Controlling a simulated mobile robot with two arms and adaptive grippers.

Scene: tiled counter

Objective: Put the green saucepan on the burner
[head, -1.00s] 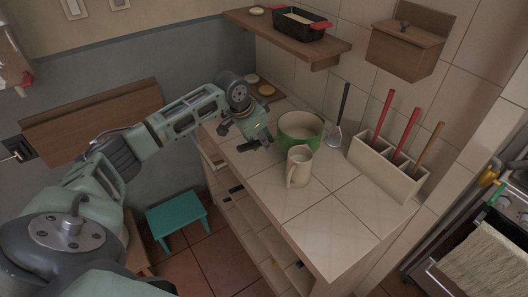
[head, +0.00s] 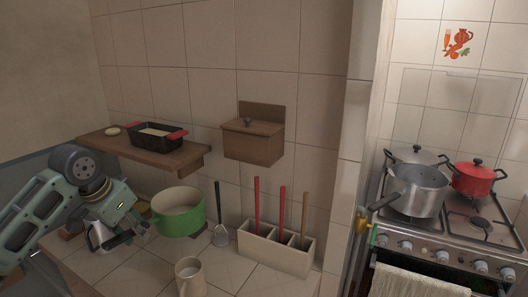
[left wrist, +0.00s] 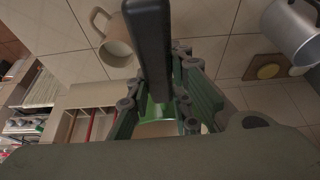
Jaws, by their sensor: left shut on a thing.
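The green saucepan (head: 178,222) has a pale inside and is upright at the left of the tiled counter, seemingly held a little above it. My left gripper (head: 142,226) is at its left side, shut on it. In the left wrist view a dark handle (left wrist: 149,45) runs between the fingers of my left gripper (left wrist: 160,90), with part of the green saucepan (left wrist: 155,110) behind. The stove has a free burner (head: 478,221) at its front right. My right gripper is not in view.
A beige mug (head: 190,278) stands in front of the saucepan. A ladle (head: 220,232) and a utensil holder (head: 275,250) are to the right. A grey pot (head: 418,190), a lidded pot (head: 405,155) and a red pot (head: 474,178) occupy the stove. A wooden shelf (head: 185,160) overhangs behind.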

